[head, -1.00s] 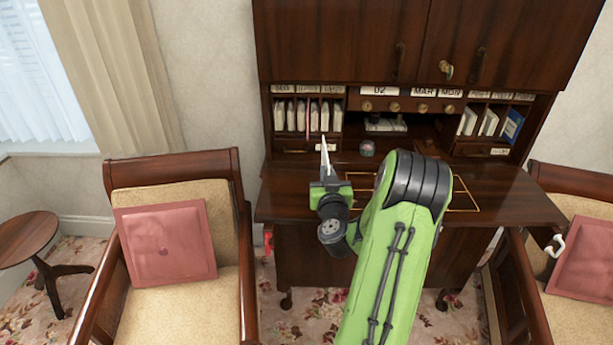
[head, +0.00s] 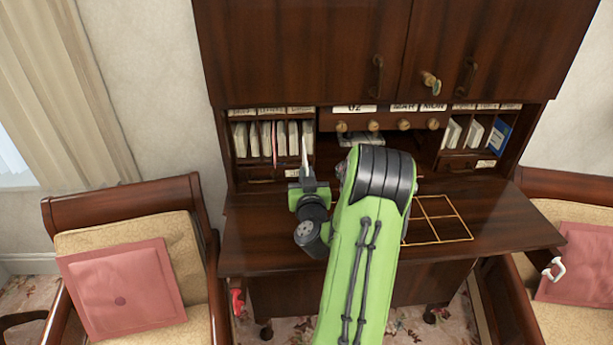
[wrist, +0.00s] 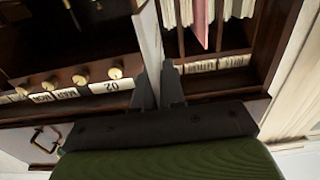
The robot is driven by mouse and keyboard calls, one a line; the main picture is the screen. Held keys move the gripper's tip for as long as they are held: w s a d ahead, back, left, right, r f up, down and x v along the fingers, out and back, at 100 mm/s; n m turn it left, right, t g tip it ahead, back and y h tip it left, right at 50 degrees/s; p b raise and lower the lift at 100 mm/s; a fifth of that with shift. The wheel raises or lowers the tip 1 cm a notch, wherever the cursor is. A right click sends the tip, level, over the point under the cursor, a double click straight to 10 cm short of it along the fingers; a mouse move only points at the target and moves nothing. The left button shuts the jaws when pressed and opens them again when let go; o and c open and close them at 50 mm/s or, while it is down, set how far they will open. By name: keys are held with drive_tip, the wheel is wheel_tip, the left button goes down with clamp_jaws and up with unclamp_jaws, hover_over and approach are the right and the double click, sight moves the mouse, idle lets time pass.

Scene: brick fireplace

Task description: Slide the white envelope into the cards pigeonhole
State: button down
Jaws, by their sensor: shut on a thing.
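My gripper (head: 307,183) is shut on the white envelope (head: 305,158) and holds it upright, nearly edge-on, in front of the desk's left bank of pigeonholes (head: 272,109). In the wrist view the envelope (wrist: 149,45) stands as a pale strip between the fingers (wrist: 156,88). It appears beside the divider at the bank's edge; I cannot tell whether it touches. Upside-down labels (wrist: 202,66) show there, too small to read surely, so I cannot tell which slot is cards. Several slots hold pale papers, and one holds a pink piece (wrist: 200,20).
Brass knobs (head: 404,125) stick out from the small drawers right of the bank. Right pigeonholes hold papers and a blue item (head: 497,136). The desktop (head: 270,235) is mostly clear, with a gold-outlined grid (head: 437,220). Chairs with pink cushions (head: 122,288) flank the desk.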

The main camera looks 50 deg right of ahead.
drive_tip(key=shift+s+a+r, duration=0.35)
drive_tip(key=shift+s+a, duration=0.15)
drive_tip(key=shift+a, duration=0.1)
drive_tip(key=shift+w+d+f, duration=0.1)
drive_tip(key=shift+w+d, duration=0.2)
drive_tip(key=shift+p+x, duration=0.9)
drive_tip(key=shift+p, duration=0.2)
drive_tip(key=p+x, duration=0.5)
drive_tip(key=p, duration=0.1)
drive_tip(key=shift+w+d+p, duration=0.15)
drive_tip(key=shift+d+p, duration=0.05)
drive_tip(key=shift+p, duration=0.2)
drive_tip(key=shift+p+x, duration=0.95)
drive_tip(key=shift+x, duration=0.35)
drive_tip(key=shift+w+d+f, duration=0.3)
drive_tip(key=shift+w+d, duration=0.2)
drive_tip(key=b+x, duration=0.1)
drive_tip(key=x, duration=0.5)
drive_tip(key=shift+d+f, duration=0.1)
